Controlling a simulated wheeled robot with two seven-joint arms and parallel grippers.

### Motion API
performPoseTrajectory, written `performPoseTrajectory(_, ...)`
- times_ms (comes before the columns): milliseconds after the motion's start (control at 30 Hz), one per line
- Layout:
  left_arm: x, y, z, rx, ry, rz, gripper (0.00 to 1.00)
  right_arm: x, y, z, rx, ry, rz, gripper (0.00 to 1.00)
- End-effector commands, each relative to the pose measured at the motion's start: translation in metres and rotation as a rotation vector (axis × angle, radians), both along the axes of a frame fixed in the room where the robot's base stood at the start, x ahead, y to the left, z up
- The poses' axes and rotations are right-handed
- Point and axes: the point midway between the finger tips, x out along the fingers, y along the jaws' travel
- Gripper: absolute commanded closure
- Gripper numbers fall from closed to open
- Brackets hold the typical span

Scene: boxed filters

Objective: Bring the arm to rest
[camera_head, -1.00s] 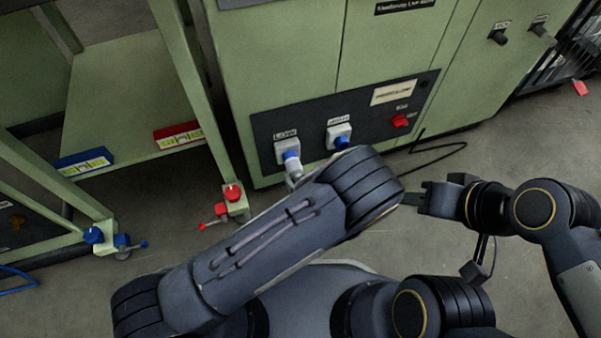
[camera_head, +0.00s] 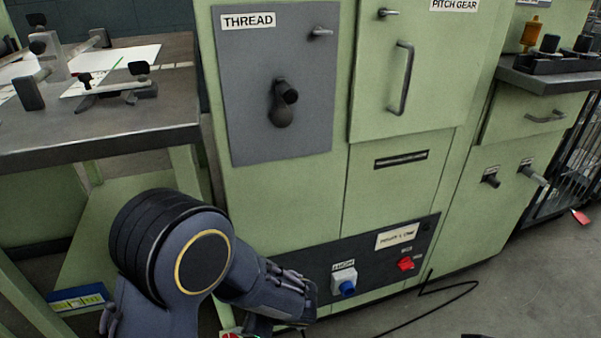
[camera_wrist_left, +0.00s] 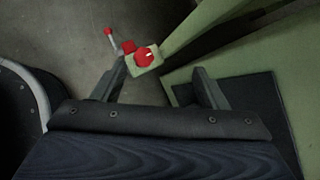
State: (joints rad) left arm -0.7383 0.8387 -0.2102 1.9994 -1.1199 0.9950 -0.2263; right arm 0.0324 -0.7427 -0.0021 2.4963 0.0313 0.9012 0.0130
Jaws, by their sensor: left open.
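My left arm (camera_head: 200,262) comes up from the bottom left in the head view, bent at a round dark joint, its forearm reaching down and right in front of the green machine. In the left wrist view, my left gripper (camera_wrist_left: 160,84) has its two fingers spread apart with nothing between them. Past the fingertips are the floor and a green foot with a red knob (camera_wrist_left: 144,56). My right gripper is out of view.
The green machine (camera_head: 390,185) stands close ahead, with a blue-plugged socket (camera_head: 346,286) and red switch (camera_head: 405,264) low on its front. A workbench (camera_head: 100,135) with fixtures is at the left. A black cable (camera_head: 440,290) lies on open floor at the right.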

Motion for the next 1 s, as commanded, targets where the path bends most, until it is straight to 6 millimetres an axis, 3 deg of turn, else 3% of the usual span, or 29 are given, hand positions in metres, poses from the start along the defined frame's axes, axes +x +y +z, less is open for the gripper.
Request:
performPoseTrajectory(33, -0.009, 0.018, 0.016, -0.096, -0.013, 0.13, 0.33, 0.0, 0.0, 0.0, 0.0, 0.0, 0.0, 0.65)
performPoseTrajectory(200, -0.049, 0.059, 0.055, -0.386, -0.047, 0.521, 0.33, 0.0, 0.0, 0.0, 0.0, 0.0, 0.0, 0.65)
performPoseTrajectory(400, -0.101, 0.086, 0.095, -0.725, -0.118, 0.946, 0.33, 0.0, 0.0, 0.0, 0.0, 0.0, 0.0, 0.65)
performPoseTrajectory(600, -0.144, 0.093, 0.128, -1.034, -0.212, 1.283, 0.33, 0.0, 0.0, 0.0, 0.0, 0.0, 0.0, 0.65)
performPoseTrajectory(1000, -0.182, 0.086, 0.161, -1.411, -0.363, 1.605, 0.33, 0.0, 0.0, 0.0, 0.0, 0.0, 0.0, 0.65)
